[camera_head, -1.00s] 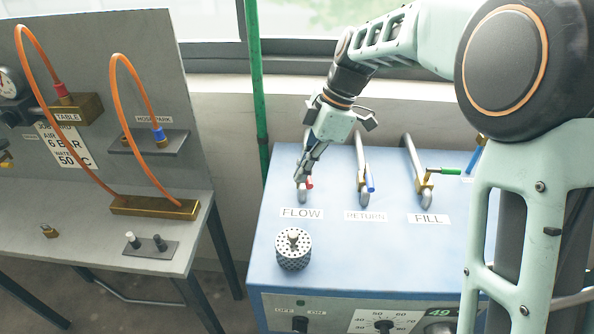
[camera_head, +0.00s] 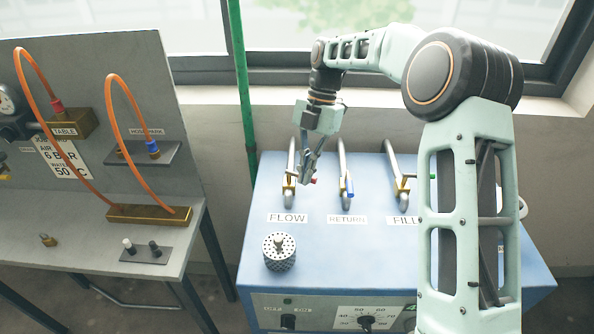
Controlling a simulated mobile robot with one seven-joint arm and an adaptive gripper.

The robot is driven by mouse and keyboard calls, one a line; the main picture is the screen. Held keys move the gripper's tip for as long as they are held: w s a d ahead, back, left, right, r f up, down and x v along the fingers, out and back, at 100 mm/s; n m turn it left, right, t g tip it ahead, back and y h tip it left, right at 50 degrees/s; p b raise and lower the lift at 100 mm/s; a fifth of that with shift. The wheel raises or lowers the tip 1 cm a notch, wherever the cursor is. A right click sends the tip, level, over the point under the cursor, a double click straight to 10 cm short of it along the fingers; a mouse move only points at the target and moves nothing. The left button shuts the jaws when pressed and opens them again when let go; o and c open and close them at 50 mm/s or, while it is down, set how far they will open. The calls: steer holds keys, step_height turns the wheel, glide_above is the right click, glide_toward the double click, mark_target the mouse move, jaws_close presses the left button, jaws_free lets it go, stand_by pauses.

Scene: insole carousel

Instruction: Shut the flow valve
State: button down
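The flow valve is on the leftmost silver pipe (camera_head: 291,162), behind the FLOW label (camera_head: 287,218) on the blue cabinet. Its brass body (camera_head: 288,188) shows just left of my fingers.
A perforated metal cup (camera_head: 279,252) stands in front of FLOW. A grey bench (camera_head: 60,225) is at left.

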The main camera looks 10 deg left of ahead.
steer(key=shift+w+d+p, duration=0.4)
steer(key=shift+w+p, duration=0.3)
steer(key=shift+w, duration=0.35)
steer(key=shift+s, duration=0.1)
